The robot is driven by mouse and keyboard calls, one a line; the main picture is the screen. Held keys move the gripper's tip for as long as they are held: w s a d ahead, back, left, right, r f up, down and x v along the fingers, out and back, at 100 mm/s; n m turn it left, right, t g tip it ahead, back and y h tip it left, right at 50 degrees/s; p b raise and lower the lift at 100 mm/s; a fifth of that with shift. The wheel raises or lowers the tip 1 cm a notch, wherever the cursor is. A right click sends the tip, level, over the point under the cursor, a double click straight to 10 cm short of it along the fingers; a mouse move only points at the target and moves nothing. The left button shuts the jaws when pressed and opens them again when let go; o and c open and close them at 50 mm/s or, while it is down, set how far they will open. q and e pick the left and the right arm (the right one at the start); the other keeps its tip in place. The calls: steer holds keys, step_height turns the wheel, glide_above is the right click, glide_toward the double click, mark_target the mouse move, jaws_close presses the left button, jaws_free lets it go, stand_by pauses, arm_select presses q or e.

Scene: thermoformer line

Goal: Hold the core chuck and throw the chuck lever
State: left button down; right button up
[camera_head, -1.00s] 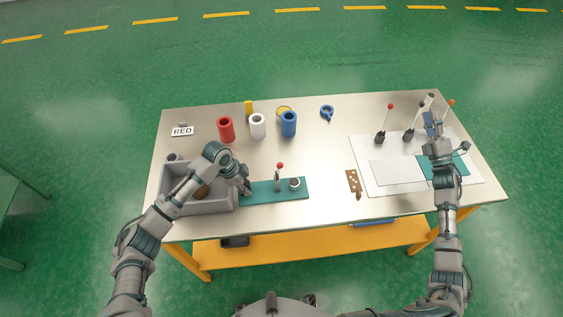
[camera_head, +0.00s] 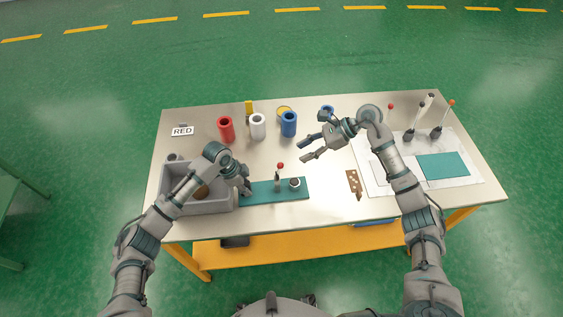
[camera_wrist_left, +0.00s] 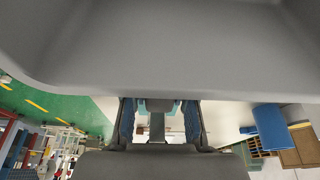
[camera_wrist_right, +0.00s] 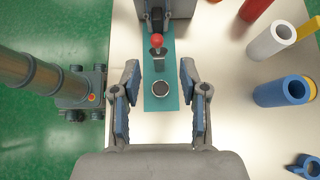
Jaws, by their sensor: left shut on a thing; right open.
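The core chuck is a teal base plate (camera_head: 262,199) at the front of the table, with a red-knobbed lever (camera_head: 279,172) standing on it and a round dark-topped part (camera_head: 295,183) at its right end. In the right wrist view the red knob (camera_wrist_right: 157,40) and the round part (camera_wrist_right: 160,88) show on the plate. My left gripper (camera_head: 246,189) is shut at the plate's left end; its fingers (camera_wrist_left: 160,122) close on a teal and grey part, mostly hidden. My right gripper (camera_head: 303,149) is open and empty, above and behind the plate's right end.
A grey bin (camera_head: 197,207) stands left of the chuck. Red (camera_head: 226,131), white (camera_head: 258,126) and blue (camera_head: 289,124) rolls stand behind. A brown perforated piece (camera_head: 353,182) lies to the right, beside white sheets and several upright levers.

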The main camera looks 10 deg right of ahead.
mark_target(283, 163)
steer(key=x, duration=0.9)
steer(key=shift+s+f, duration=0.2)
steer(key=shift+f, duration=0.2)
jaws_close()
steer(key=shift+d, duration=0.1)
steer(key=shift+d+h, duration=0.1)
steer(key=shift+h, duration=0.2)
stand_by(0.4)
steer(key=shift+d+f, duration=0.3)
steer(key=shift+d, duration=0.55)
